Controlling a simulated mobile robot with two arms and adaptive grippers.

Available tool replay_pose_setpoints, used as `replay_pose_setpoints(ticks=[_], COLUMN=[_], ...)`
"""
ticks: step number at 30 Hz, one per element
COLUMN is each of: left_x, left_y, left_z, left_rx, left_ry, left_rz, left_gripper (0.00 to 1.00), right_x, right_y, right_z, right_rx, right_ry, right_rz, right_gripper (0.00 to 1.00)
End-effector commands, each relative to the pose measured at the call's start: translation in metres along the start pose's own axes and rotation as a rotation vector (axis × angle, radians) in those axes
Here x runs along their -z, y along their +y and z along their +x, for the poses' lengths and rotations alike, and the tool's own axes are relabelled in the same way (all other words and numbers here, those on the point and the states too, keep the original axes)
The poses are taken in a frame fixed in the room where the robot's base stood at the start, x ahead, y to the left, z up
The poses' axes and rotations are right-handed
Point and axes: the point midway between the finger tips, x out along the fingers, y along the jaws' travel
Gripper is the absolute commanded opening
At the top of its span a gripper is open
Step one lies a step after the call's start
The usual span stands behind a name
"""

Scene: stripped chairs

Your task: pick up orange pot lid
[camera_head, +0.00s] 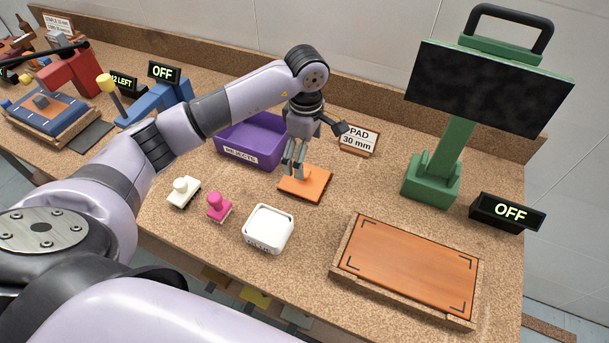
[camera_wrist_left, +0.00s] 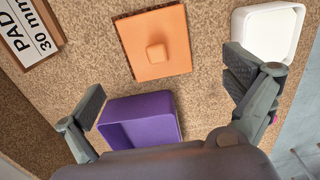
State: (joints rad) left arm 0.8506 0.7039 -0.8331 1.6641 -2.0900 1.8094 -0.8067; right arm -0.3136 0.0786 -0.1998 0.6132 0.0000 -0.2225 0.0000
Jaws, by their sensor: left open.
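The orange pot lid (camera_head: 312,185) is a flat square plate that lies on the cork-brown bench, in front of the purple bin. In the left wrist view the lid (camera_wrist_left: 172,62) shows a small square knob at its middle. My left gripper (camera_head: 294,172) points down over the lid's left part in the head view. It is open, with its two fingers wide apart in the left wrist view (camera_wrist_left: 165,88) and nothing between them. Whether a fingertip touches the lid I cannot tell. My right gripper is not in view.
A purple bin (camera_head: 233,148) labelled REJECTS stands behind. A white square container (camera_head: 268,238), a magenta stamp (camera_head: 219,208) and a white stamp (camera_head: 183,193) stand in front. A PAD 30 mm sign (camera_head: 359,140) is behind right. A framed orange board (camera_head: 408,266) and green monitor stand (camera_head: 432,180) are right.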

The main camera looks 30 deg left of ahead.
Motion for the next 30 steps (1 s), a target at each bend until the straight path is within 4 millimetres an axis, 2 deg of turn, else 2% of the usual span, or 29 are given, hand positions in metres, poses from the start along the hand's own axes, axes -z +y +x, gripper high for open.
replay_pose_setpoints(ticks=[3, 6, 12, 17, 21, 30], left_x=[0.000, 0.000, 0.001, 0.006, 0.005, 0.006], left_y=[-0.001, 0.000, 0.000, 0.002, 0.003, 0.003], left_z=[0.021, 0.032, 0.044, 0.067, 0.085, 0.090], left_rx=[0.004, 0.002, 0.003, 0.005, 0.001, -0.001], left_ry=[0.000, 0.000, 0.000, -0.001, -0.001, 0.001], left_rz=[-0.001, 0.000, -0.001, -0.002, 0.000, 0.001], left_gripper=[1.00, 1.00, 1.00, 1.00, 1.00, 0.99], right_x=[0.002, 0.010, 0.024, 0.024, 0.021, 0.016], right_y=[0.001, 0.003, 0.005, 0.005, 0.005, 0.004], right_z=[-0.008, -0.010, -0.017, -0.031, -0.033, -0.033], right_rx=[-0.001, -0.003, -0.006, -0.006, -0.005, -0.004], right_ry=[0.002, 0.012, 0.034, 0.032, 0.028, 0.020], right_rz=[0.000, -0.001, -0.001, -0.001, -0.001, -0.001], right_gripper=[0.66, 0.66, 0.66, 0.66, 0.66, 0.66])
